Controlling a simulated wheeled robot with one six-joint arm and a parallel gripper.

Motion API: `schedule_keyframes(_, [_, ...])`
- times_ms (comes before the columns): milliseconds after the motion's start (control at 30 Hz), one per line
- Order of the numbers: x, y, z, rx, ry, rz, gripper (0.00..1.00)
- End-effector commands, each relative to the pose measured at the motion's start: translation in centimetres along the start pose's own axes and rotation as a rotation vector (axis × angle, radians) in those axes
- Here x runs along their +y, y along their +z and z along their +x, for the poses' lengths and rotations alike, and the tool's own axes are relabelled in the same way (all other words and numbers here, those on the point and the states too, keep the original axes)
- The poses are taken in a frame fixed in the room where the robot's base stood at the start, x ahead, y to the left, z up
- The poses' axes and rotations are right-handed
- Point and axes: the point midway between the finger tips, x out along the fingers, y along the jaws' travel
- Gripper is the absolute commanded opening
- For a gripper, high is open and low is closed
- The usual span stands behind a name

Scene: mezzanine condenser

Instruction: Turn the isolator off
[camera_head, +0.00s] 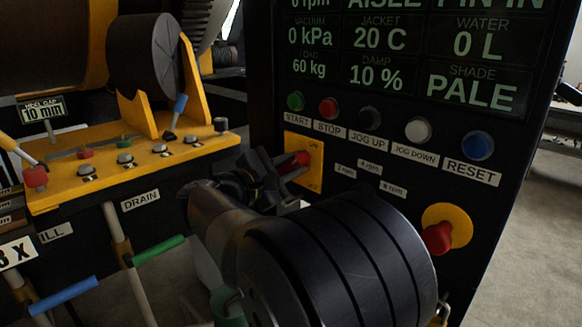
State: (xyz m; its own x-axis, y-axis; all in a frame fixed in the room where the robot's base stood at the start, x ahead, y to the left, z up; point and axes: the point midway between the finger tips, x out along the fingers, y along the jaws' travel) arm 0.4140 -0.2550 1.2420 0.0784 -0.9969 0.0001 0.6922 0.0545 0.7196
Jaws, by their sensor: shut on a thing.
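The isolator is a yellow plate (316,171) with a red knob (297,163) on the black control panel, below the START and STOP buttons. Small marks sit near the plate's top and bottom right; I cannot read them surely. My gripper (281,170) reaches the knob from the left, its dark fingers closed on the knob. The fingers and wrist hide part of the knob and the plate's lower left, so the knob's exact angle is hard to tell.
Several push buttons, including blue RESET (477,145), sit above and right of the isolator. A red emergency stop (437,237) on a yellow disc is at lower right. A yellow machine deck (130,170) with knobs and levers stands left, with green (158,249) and blue (64,297) handles below.

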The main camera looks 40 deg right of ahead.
Motion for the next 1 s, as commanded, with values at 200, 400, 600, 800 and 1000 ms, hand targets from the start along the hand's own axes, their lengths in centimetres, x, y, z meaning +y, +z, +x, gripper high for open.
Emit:
schedule_keyframes(200, [-0.5,-0.3,0.0,0.000,0.000,0.099,0.00])
schedule_keyframes(400, [-0.8,-0.6,0.0,0.000,0.000,0.257,0.00])
schedule_keyframes(600, [-1.1,-0.7,0.0,0.000,0.000,0.447,0.00])
schedule_keyframes(800, [-1.2,-0.7,0.0,0.000,0.000,0.637,0.00])
schedule_keyframes(1000, [-1.3,-0.9,0.0,0.000,-0.001,0.826,0.00])
